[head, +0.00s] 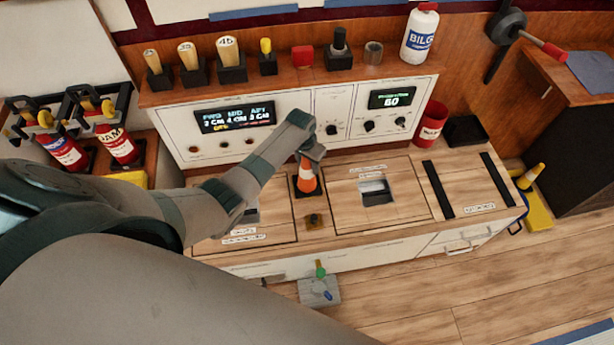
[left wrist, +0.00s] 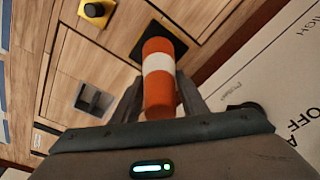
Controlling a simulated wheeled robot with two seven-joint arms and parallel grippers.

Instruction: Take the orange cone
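The orange cone (head: 307,176) has a white band and a dark square base. It stands upright on the wooden counter, left of the square hatch with the opening. In the left wrist view the cone (left wrist: 158,75) points towards the camera, and its dark base shows beyond it. My left gripper (head: 312,152) is at the upper part of the cone, with one finger on each side. In the left wrist view its fingers (left wrist: 160,92) lie close against the cone with no clear gap, so it looks shut on it. My right gripper is not in view.
A yellow-and-black button (head: 314,220) sits in front of the cone. Behind it rises a white control panel (head: 292,128) with displays and knobs. A red cup (head: 431,124) stands at the back right. A shelf above holds several small items and a white bottle (head: 420,35).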

